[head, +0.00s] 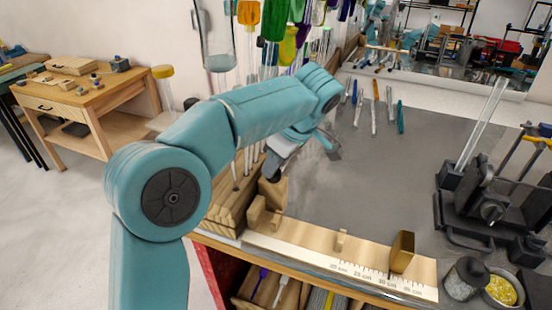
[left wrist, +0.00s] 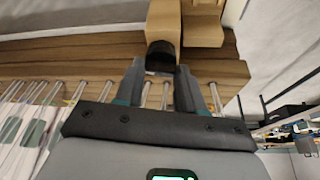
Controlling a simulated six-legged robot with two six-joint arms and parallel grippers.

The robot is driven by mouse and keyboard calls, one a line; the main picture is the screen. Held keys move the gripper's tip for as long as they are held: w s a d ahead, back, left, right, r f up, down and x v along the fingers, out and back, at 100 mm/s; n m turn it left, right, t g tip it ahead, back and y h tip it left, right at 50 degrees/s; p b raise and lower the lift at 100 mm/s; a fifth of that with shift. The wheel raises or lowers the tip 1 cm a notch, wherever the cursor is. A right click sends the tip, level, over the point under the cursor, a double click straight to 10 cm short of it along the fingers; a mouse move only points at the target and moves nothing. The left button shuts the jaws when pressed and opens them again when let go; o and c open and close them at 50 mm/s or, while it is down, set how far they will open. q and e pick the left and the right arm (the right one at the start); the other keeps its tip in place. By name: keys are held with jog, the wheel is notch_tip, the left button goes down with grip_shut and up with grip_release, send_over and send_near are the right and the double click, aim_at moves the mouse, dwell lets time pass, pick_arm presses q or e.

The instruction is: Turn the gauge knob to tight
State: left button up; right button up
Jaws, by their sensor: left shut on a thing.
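The gauge knob is a small black round knob (left wrist: 161,54) on a pale wooden block, seen in the left wrist view between my fingertips. In the head view, a dark piece (head: 271,167) shows at the top of the wooden block (head: 272,192), partly hidden by my arm. My left gripper (left wrist: 160,78) is shut on the knob, one finger on each side. In the head view the left gripper (head: 277,158) is mostly behind my wrist. No mark for tight can be read. My right gripper is not in view.
A wooden gauge board (head: 310,255) with a printed scale runs along the bench front, bearing a brass block (head: 402,252) and a small peg (head: 341,241). Glass rods (left wrist: 105,91) stand in a wooden rack beside the knob. A black clamp fixture (head: 490,205) stands right. The grey bench top (head: 390,170) is mostly clear.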

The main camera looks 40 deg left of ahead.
pick_arm(q)
jog(key=shift+w+n+g+p, duration=0.15)
jog(key=shift+n+g+p, duration=0.4)
jog(key=shift+n, duration=0.85)
jog(key=o, duration=1)
jog(key=shift+d, duration=0.1)
jog(key=shift+o, duration=0.2)
jog(key=shift+r, duration=0.15)
